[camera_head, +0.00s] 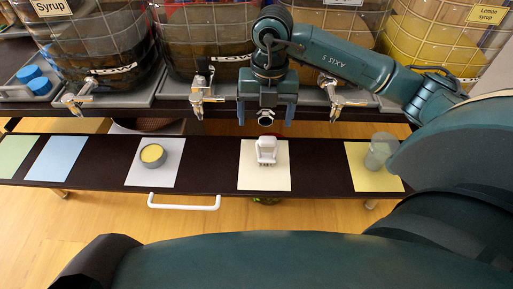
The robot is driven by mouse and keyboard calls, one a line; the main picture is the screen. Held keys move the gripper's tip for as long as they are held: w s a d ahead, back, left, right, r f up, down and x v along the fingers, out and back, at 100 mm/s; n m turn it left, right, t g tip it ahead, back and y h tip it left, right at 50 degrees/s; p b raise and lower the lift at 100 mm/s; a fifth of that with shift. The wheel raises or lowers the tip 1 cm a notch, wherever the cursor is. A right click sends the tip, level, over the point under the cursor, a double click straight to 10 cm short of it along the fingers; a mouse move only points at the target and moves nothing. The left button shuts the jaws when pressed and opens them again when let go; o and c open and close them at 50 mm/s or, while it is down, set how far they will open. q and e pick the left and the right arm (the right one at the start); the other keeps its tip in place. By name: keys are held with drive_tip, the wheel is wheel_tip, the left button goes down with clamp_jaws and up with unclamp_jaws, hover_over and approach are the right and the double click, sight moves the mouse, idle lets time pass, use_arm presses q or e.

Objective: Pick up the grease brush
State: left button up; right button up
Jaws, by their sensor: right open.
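The grease brush (266,150), white with a loop-like handle and short dark bristles below, stands on a cream sheet (264,181) in the middle of the dark shelf. My right gripper (266,120) hangs pointing down just behind and above the brush. Its two blue-grey fingers are spread apart with nothing seen between them. Whether it touches the brush cannot be told, but a gap seems to show. My left gripper does not show.
A round grey tin with yellow contents (153,155) sits on a white sheet to the left. A translucent cup (380,151) stands on a yellow sheet at right, beside my arm. Tapped jars (205,40) line the back, their metal taps (199,98) jutting near my gripper. A white handle (184,204) is at the front edge.

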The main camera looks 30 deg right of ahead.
sight(267, 146)
drive_tip(key=shift+h, duration=0.3)
drive_tip(key=f, duration=0.4)
drive_tip(key=d+f+b, duration=0.1)
drive_tip(key=f, duration=0.2)
drive_tip(key=shift+w+f, duration=0.1)
drive_tip(key=shift+w, duration=0.05)
drive_tip(key=shift+w+d+f+b, duration=0.1)
drive_tip(key=shift+f+b, duration=0.2)
drive_tip(key=shift+f, duration=1.1)
drive_tip(key=shift+d+f+b, duration=0.1)
drive_tip(key=shift+f+b, duration=0.2)
drive_tip(key=shift+f, duration=1.1)
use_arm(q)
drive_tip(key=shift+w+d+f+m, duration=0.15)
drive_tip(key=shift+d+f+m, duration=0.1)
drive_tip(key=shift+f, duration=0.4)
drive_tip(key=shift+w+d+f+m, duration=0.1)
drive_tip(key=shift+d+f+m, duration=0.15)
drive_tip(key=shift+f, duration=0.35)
use_arm(e)
drive_tip(key=c, duration=1.1)
